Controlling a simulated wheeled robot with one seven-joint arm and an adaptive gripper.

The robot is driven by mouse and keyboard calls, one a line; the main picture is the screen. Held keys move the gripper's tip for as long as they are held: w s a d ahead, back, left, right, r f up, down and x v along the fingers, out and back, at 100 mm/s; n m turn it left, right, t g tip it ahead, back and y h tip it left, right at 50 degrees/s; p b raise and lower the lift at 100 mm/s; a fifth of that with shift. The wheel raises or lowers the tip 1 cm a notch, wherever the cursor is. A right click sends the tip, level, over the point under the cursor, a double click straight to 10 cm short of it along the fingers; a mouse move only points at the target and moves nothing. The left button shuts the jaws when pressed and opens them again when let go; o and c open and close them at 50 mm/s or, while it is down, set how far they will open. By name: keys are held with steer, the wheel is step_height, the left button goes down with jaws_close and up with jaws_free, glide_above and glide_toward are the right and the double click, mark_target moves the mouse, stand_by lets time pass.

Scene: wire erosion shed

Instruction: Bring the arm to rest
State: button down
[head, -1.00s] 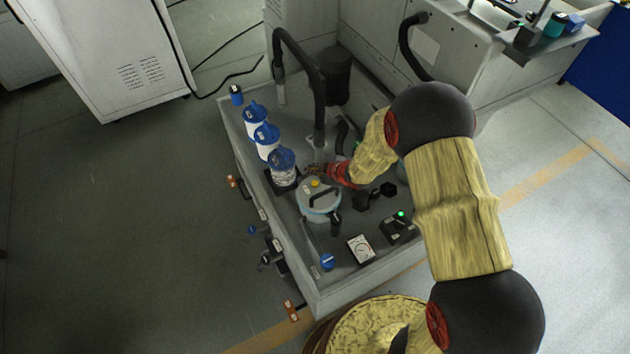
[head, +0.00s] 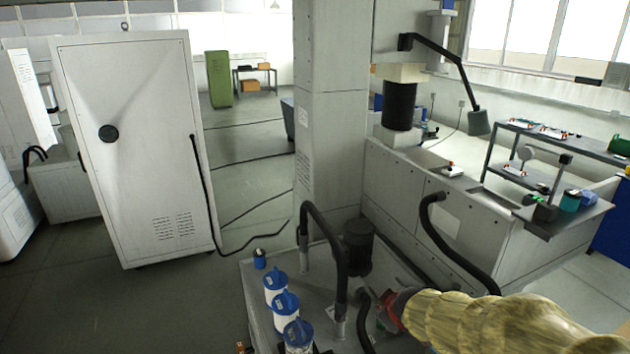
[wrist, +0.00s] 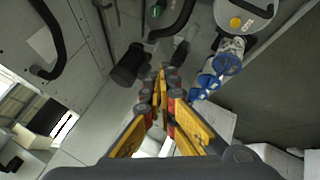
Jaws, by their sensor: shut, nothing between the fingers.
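My gripper (wrist: 163,82) is shut and empty in the wrist view, its two yellow and red fingers together at the tips. In the head view my yellow-sleeved arm reaches in from the lower right, over the grey tank unit (head: 262,305). Beyond the fingers in the wrist view are a black motor (wrist: 128,66) on one side and the blue-capped filters (wrist: 208,82) on the other. I see no contact with either.
Black hoses (head: 343,265) rise close to my arm. Blue-topped filter canisters (head: 286,305) stand at the tank's left. A tall column (head: 340,120) and the machine body (head: 440,215) bound the tank behind and right. A white cabinet (head: 130,150) stands left, with open floor between.

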steer(key=s+d+r+m+g+h, duration=0.1)
steer(key=s+d+r+m, duration=0.1)
steer(key=s+r, duration=0.35)
steer(key=s+d+r+m, duration=0.1)
steer(key=s+r+m, duration=0.2)
steer(key=s, duration=0.5)
steer(key=s+a+r+m+b, duration=0.1)
steer(key=s, duration=0.7)
steer(key=s+a+r+m+g+y, duration=0.1)
steer(key=s+m, duration=0.1)
steer(key=s, duration=0.6)
steer(key=shift+a+g+b, duration=0.15)
steer(key=shift+g+b, duration=0.15)
steer(key=shift+b, duration=0.05)
